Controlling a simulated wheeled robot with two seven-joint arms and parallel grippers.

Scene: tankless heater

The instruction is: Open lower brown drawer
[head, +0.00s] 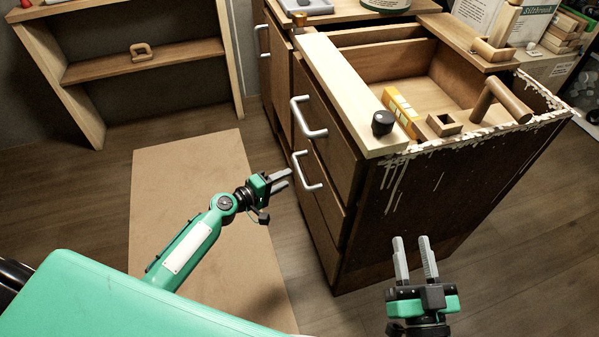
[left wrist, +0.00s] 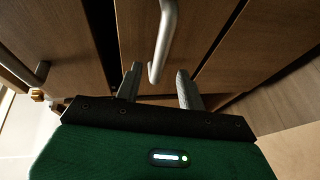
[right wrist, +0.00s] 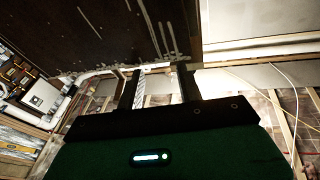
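The brown cabinet has an upper drawer (head: 327,128) and a lower drawer (head: 325,198), each with a silver bar handle. The lower drawer's handle (head: 306,170) is to the right of my left gripper (head: 286,179) in the head view. My left gripper is open, and in the left wrist view a silver handle (left wrist: 165,40) stands ahead, its near end between the fingertips in the picture. I see no contact. The upper handle (head: 308,117) is above. The lower drawer looks closed. My right gripper (head: 413,245) is open and empty, beside the cabinet's paint-streaked side panel.
The cabinet's open top holds a yellow box (head: 400,105), a wooden block (head: 444,125) and a brown hammer-like piece (head: 502,98). A wooden shelf (head: 150,60) stands at the back left. A tan mat (head: 190,165) covers the floor before the drawers.

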